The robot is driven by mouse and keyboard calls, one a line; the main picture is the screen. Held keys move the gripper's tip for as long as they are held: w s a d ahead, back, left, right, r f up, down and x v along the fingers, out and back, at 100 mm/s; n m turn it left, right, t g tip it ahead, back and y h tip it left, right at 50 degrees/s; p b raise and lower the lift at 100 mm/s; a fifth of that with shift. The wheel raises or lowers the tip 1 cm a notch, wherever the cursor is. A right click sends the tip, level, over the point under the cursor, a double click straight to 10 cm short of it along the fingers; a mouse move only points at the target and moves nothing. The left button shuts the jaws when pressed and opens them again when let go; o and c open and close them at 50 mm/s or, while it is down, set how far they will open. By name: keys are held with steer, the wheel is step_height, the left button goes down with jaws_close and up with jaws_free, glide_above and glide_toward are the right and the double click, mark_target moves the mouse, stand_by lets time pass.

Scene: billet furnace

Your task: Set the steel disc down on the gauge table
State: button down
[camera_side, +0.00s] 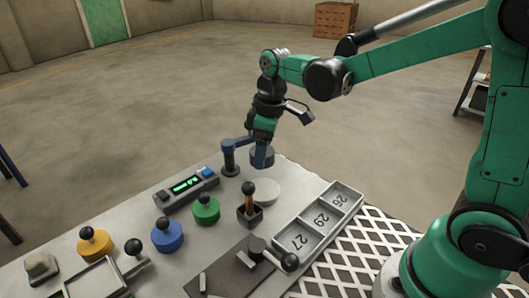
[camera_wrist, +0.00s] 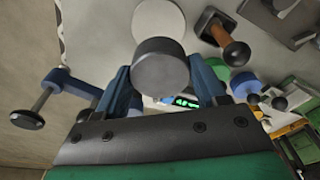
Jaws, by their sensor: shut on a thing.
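The steel disc (camera_wrist: 160,65) is a thick dark grey cylinder. In the wrist view it sits between the two blue fingers of my gripper (camera_wrist: 162,85), which is shut on it. In the side view my gripper (camera_side: 262,158) points down, with the disc (camera_side: 268,153) held in the air. A pale round plate, which looks like the gauge table (camera_side: 265,191), lies on the bench just below and nearer the camera. It also shows in the wrist view (camera_wrist: 158,18), past the disc and apart from it.
A blue-armed dark post (camera_side: 229,158) stands close left of my gripper. A wooden-handled tool (camera_side: 248,193) stands upright in a holder beside the plate. A numbered tray (camera_side: 318,219), a green-lit display box (camera_side: 186,190) and coloured knobs (camera_side: 206,209) surround this spot.

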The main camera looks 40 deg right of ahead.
mark_target(262, 188)
steer(key=shift+f, duration=3.55)
steer(key=shift+c, duration=0.3)
jaws_free()
steer(key=shift+f, duration=0.15)
steer(key=r, duration=0.4)
steer(key=s+r, duration=0.1)
steer(key=r, duration=0.7)
steer(key=shift+s+d+r, duration=0.1)
steer(key=shift+s+d, duration=0.1)
steer(key=shift+d, duration=0.2)
steer(key=shift+s+r+m, duration=0.15)
steer(key=shift+s+m, duration=0.15)
steer(key=shift+s, duration=0.05)
steer(key=s+f+m+t, duration=0.1)
steer(key=s+m+t, duration=0.5)
steer(key=shift+a+f+h, duration=0.35)
steer(key=shift+a+h, duration=0.05)
steer(key=shift+a, duration=0.05)
